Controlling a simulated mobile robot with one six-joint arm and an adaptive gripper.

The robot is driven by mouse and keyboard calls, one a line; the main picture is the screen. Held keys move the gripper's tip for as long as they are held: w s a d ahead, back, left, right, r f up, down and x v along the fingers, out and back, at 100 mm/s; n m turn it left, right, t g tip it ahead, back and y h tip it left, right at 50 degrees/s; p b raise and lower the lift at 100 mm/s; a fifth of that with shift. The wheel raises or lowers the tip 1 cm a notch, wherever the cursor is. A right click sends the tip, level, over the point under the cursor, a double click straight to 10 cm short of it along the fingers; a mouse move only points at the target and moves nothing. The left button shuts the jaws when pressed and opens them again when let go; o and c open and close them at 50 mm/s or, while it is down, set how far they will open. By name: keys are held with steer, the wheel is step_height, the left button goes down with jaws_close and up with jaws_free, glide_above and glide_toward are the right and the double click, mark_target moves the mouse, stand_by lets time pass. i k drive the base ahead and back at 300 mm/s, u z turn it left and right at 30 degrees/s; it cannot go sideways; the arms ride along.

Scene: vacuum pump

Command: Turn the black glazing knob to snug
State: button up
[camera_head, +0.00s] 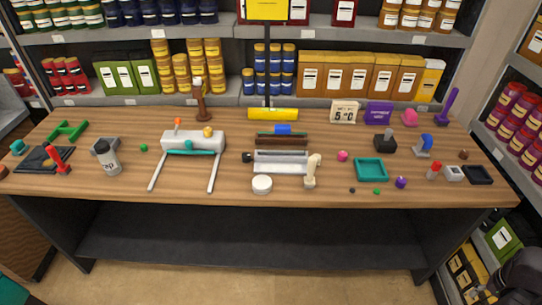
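A small black knob (247,157) sticks out at the left end of a pale metal frame-like fixture (281,168) at the middle of the workbench. It looks like the glazing knob, but it is too small to read its angle or tightness. My gripper (480,295) seems to be the grey and dark part at the bottom right corner, low in front of the bench and far from the knob. It is partly cut off, and its fingers are too unclear to tell open from shut. Nothing touches the knob.
The wooden bench (225,192) holds many small items. A cream upright piece (312,171) and a white round puck (262,184) stand close to the fixture. A white box with two rods (193,142) is to its left, a teal tray (371,169) to its right. Stocked shelves rise behind.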

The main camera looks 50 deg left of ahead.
mark_target(246, 156)
steer(key=z, duration=0.35)
steer(key=k, duration=1.1)
steer(key=u, duration=2.1)
steer(key=i, duration=0.45)
steer(key=z, duration=0.35)
